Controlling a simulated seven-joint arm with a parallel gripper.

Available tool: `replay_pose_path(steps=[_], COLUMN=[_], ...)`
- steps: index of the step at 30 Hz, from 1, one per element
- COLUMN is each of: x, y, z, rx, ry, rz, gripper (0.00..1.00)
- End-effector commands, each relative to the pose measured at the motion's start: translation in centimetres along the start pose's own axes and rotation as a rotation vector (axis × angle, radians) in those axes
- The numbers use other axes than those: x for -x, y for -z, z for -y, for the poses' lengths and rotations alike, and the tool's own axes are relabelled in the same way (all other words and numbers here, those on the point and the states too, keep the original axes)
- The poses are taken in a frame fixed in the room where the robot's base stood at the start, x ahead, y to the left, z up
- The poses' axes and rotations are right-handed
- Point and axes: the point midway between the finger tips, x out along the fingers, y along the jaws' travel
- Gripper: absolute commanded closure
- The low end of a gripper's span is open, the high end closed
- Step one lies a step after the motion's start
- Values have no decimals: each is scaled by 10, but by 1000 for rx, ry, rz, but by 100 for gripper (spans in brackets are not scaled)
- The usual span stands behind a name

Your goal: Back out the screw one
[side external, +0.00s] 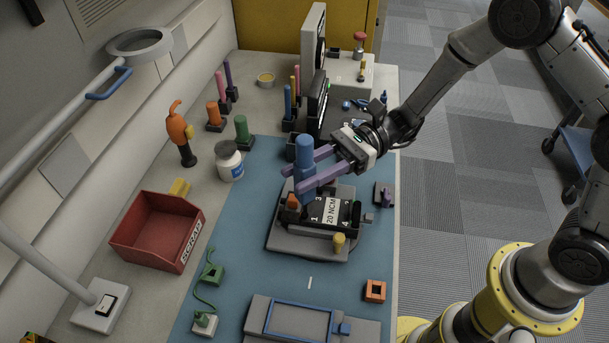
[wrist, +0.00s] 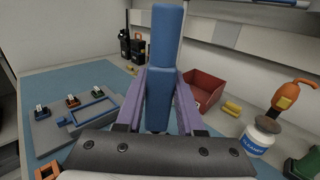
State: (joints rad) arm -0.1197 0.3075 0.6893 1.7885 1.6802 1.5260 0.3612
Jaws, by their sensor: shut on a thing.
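A blue tool with a thick handle (side external: 305,150) stands about upright between the purple fingers of my gripper (side external: 292,181). The gripper is shut on it; the tool also fills the middle of the wrist view (wrist: 161,60). A black radio (side external: 347,213) lies on a grey fixture (side external: 290,243), with a white "20 NCM" label and white numbers by its corners. The tool is over the radio's far left end. Its tip is hidden, so I cannot tell whether it touches a screw. Screw one itself is too small to make out.
A red scrap bin (side external: 150,232), a white bottle (side external: 229,162) and an orange-handled tool (side external: 180,133) are to the left. A grey tray (side external: 262,318) lies in front. The blue mat between is mostly clear.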

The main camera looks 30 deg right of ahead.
Motion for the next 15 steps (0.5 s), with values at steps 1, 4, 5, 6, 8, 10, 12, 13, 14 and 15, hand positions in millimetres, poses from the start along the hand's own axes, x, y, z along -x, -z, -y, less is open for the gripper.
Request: replay_pose_path(steps=[1,4,5,6,8,10,12,13,14,15], x=[0,0,0,0,0,0,0,0,0,0], y=[-4,-11,-12,-15,-18,-22,-26,-28,-29,-31], z=[0,1,1,1,1,1,1,1,1,1], rx=[5,6,6,7,8,9,8,8,8,8], ry=[0,1,1,1,1,1,1,1,1,1], rz=[2,3,3,4,4,4,4,5,5,5], gripper=[100,100,100,100,100,100,100,100,100,100])
